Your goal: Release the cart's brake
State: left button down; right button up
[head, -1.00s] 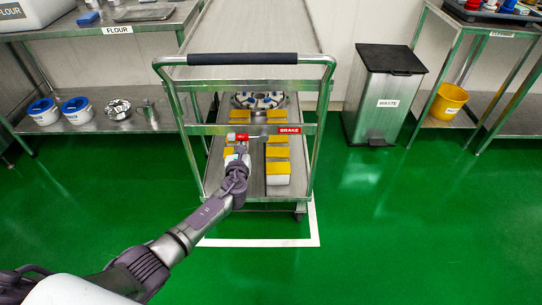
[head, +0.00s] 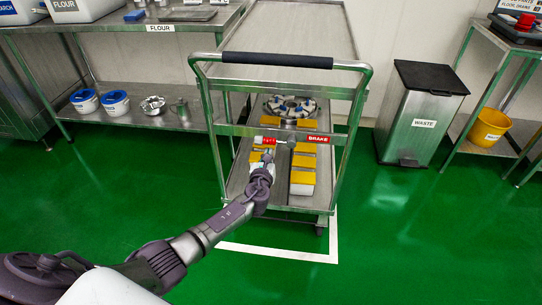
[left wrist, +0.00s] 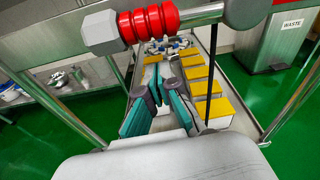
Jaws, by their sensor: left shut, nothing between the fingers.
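The steel cart (head: 285,78) stands ahead with its dark push handle (head: 277,60) towards me. Its brake lever (head: 265,140) has a red ribbed grip and lies level on the front crossbar, left of the red BRAKE label (head: 318,139). In the left wrist view the red grip (left wrist: 149,22) with a grey hexagonal end crosses the top. My left gripper (head: 266,157) is just below the lever in the head view; its teal-padded fingers (left wrist: 158,85) are shut and empty. The grip is not between them. My right gripper is not in view.
Yellow-topped white blocks (head: 303,175) and a round metal part (head: 290,108) sit on the cart's lower shelf. A waste bin (head: 420,115) stands to the right. A steel table (head: 120,28) is at the left. A white line (head: 280,253) marks the green floor around the cart.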

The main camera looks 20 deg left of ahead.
pick_arm(q)
jog(key=f+p+v, duration=0.1)
jog(key=p+v, duration=0.1)
jog(key=v, duration=0.7)
jog(key=shift+s+d, duration=0.2)
jog(key=shift+s, duration=0.2)
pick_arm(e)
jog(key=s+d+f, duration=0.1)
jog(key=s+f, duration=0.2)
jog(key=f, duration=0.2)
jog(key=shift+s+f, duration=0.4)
